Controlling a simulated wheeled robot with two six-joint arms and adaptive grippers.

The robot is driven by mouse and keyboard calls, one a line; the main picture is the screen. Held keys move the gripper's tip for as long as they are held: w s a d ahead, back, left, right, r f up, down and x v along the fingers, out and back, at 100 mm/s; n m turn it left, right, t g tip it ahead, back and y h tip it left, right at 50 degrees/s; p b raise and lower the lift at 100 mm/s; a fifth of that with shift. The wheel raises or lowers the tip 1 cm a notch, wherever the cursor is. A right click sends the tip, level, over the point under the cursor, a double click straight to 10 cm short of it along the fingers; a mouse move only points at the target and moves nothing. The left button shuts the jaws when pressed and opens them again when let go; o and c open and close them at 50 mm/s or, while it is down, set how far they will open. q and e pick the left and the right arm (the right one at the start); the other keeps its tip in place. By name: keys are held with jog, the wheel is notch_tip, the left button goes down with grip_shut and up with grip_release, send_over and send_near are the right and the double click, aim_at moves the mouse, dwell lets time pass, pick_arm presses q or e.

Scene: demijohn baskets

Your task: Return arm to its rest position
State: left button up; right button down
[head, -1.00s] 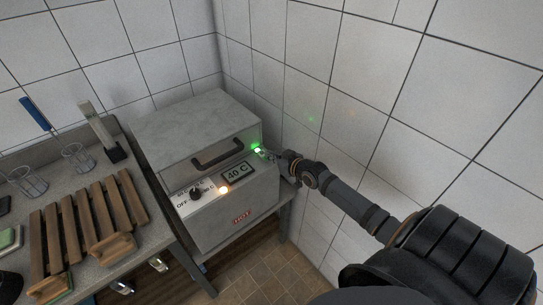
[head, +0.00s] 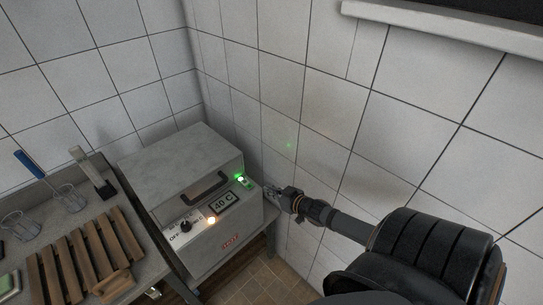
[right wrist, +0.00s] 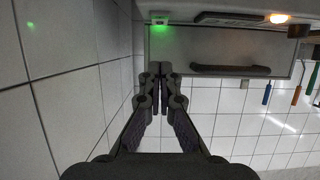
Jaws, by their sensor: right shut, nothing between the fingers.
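My right gripper (head: 272,191) is at the right side of a grey box-shaped heater (head: 190,165), close to its front right edge. It is shut and empty; in the right wrist view its two fingertips (right wrist: 160,72) meet. The heater has a dark handle (head: 208,188), a display reading 40 C (head: 222,203), a black knob (head: 184,227), a lit orange lamp (head: 211,220) and a lit green lamp (head: 241,179). The green lamp also shows in the right wrist view (right wrist: 159,28). Whether the fingertips touch the heater cannot be told. My left gripper is not in view.
A white tiled wall (head: 330,120) runs close along the right of the arm. A grey counter (head: 140,244) at left holds a wooden slatted rack (head: 75,262), wire baskets (head: 68,197) and a blue-handled tool (head: 28,163). A ledge (head: 440,32) juts out at upper right.

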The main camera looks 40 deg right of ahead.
jog(key=shift+s, duration=0.4)
jog(key=s+d+f+m+g+h+b, duration=0.15)
jog(key=s+f, duration=0.35)
jog(key=f, duration=0.5)
jog(key=s+d+f+g+h+b, duration=0.1)
jog(key=s+f+g+b, duration=0.3)
jog(key=f, duration=0.6)
jog(key=s+d+f+g+h, duration=0.1)
jog(key=s+f, duration=0.6)
jog(key=f, duration=0.4)
jog(key=s+a+f+g+b, duration=0.1)
jog(key=s+a+f+g, duration=0.1)
jog(key=s+a+f, duration=0.2)
jog(key=s+a+f+g+y+b, duration=0.1)
jog(key=s+a+f, duration=0.4)
jog(key=s, duration=0.6)
jog(key=s+a+f+n+g+b, duration=0.1)
jog(key=s+a+f+g, duration=0.2)
jog(key=s+f, duration=0.4)
jog(key=shift+s+a+f+y+b, duration=0.3)
jog(key=shift+a+f, duration=0.25)
jog(key=shift+a, duration=0.25)
